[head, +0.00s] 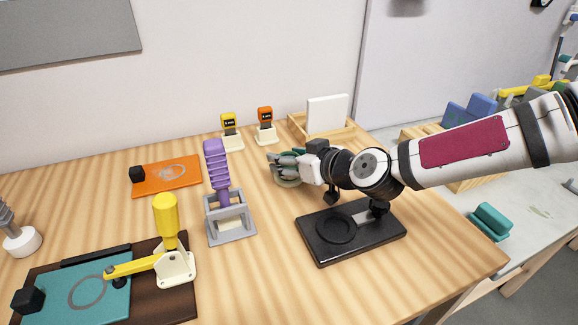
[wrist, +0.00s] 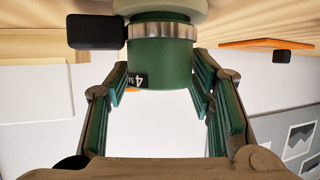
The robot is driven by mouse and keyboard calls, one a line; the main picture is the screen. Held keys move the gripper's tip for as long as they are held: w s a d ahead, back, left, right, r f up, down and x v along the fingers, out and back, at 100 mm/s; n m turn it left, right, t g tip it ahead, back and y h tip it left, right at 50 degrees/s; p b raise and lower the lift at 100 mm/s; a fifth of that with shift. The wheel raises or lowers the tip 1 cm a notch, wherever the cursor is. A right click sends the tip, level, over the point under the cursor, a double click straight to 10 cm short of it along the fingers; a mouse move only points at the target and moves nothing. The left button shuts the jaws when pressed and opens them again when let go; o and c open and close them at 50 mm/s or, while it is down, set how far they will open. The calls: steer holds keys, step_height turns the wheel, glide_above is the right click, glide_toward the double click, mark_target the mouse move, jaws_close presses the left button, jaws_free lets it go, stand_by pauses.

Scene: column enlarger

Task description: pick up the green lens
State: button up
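The green lens (wrist: 160,64) stands between the fingers of my gripper (wrist: 159,62) in the wrist view, which is upside down. It has a dark green barrel, a silver ridged ring and a black label with a 4. The two green-padded fingers lie on either side of it, spread wide, with a thin gap visible at the left side; contact on the right side is unclear. In the head view my gripper (head: 286,167) reaches left, low over the wooden table, and mostly hides the lens.
A black base plate with a round recess (head: 365,239) lies below my arm. A purple-handled clamp (head: 217,165) stands left of my gripper. An orange plate (head: 160,181) lies left.

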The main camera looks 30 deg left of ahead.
steer(key=c, duration=0.8)
steer(key=shift+o, duration=0.2)
steer(key=shift+r, duration=0.2)
